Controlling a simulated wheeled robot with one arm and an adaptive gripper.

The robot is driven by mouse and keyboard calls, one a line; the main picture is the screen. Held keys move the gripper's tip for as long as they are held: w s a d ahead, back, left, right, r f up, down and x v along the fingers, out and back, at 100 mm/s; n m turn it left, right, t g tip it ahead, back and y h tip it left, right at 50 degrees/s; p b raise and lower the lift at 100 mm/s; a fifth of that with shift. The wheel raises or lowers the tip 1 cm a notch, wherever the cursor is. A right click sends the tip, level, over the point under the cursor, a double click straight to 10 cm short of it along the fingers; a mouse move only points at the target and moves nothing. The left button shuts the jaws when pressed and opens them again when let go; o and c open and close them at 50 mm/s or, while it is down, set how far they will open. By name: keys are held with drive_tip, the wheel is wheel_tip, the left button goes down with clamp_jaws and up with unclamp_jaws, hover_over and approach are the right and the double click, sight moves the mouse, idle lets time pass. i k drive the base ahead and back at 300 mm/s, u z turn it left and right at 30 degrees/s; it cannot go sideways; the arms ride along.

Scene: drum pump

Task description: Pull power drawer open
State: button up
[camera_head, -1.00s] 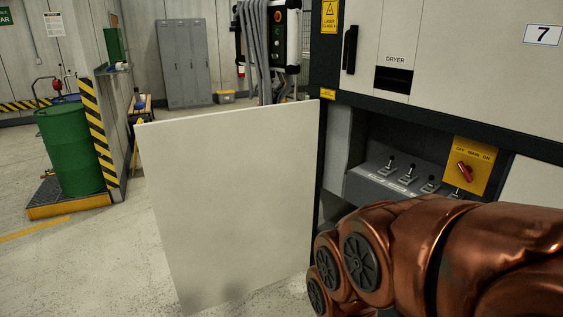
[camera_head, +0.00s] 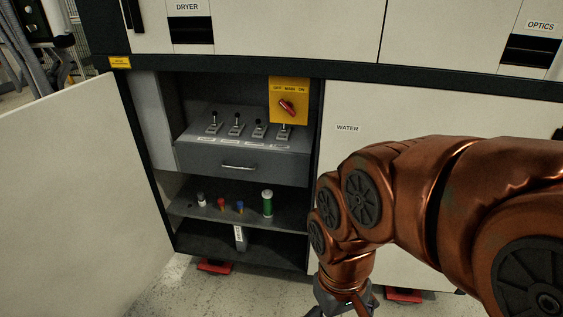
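The power drawer (camera_head: 250,164) is a grey box front with a silver bar handle (camera_head: 239,168). It sits in an open cabinet bay, with several toggle levers on its sloped top. The drawer looks pushed in, though the angle makes this hard to judge. My gripper (camera_head: 340,308) is at the bottom edge of the picture, right of and below the drawer, well apart from the handle. Its fingers are cut off by the picture edge, so its opening cannot be told.
The open cabinet door (camera_head: 70,190) stands at the left. A yellow switch panel (camera_head: 289,99) with a red knob is above the drawer's right side. A shelf (camera_head: 220,208) below holds small coloured items. The closed WATER panel (camera_head: 400,110) is at the right.

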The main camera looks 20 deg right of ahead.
sight(270, 156)
drive_tip(key=z, duration=0.05)
drive_tip(key=k, duration=0.5)
drive_tip(key=z, duration=0.7)
drive_tip(key=i, duration=0.85)
drive_tip(key=u, duration=2.75)
